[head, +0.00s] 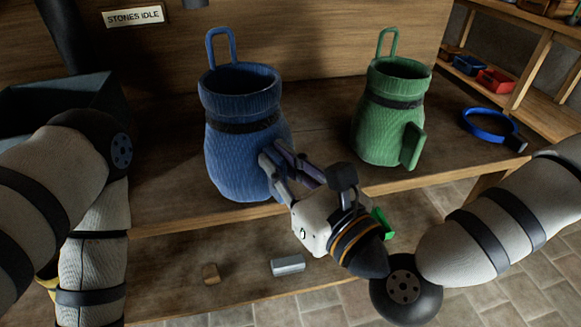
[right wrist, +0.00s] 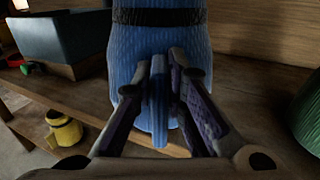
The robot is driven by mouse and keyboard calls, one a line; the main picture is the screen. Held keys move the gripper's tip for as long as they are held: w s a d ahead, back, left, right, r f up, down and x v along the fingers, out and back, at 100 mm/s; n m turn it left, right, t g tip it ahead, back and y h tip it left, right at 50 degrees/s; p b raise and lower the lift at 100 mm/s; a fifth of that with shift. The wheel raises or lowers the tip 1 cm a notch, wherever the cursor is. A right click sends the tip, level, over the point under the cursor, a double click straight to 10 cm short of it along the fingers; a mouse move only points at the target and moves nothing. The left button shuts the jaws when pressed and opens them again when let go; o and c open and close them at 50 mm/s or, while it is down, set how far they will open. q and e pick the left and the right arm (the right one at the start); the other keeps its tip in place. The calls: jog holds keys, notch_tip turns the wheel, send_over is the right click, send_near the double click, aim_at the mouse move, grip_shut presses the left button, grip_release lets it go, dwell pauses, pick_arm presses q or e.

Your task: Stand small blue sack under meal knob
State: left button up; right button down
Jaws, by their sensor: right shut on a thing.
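The blue sack (head: 240,155) stands upright on the wooden bench near its front edge, with an open top, a dark band and a loop at the back. My right gripper (head: 277,168) is at its lower right front. In the right wrist view the fingers (right wrist: 158,95) are shut on an upright blue tab (right wrist: 158,125) on the side of the blue sack (right wrist: 160,50). I cannot make out the meal knob; only the lower end of a grey part (head: 194,3) shows at the top of the head view. My left gripper is out of view.
A green sack (head: 385,130) stands to the right, with a blue ring (head: 490,127) beyond it. A sign (head: 134,16) reads "STONES IDLE". A dark bin (head: 60,105) is at left. Bench between the sacks is clear.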

jog(key=b+x, duration=0.1)
jog(key=x, duration=0.3)
jog(key=f+b+x, duration=0.1)
jog(key=x, duration=0.4)
jog(key=b+x, duration=0.1)
jog(key=x, duration=0.3)
jog(key=shift+a+f, duration=0.2)
jog(key=shift+f, duration=0.1)
jog(key=shift+w+a+f, duration=0.1)
jog(key=shift+w+f, duration=0.1)
jog(key=shift+f, duration=0.1)
jog(key=shift+f+b, duration=0.45)
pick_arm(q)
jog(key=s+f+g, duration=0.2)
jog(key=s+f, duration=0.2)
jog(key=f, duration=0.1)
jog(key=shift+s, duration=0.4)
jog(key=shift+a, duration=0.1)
pick_arm(e)
jog(key=c, duration=1.5)
grip_release()
jog(key=shift+c, duration=0.2)
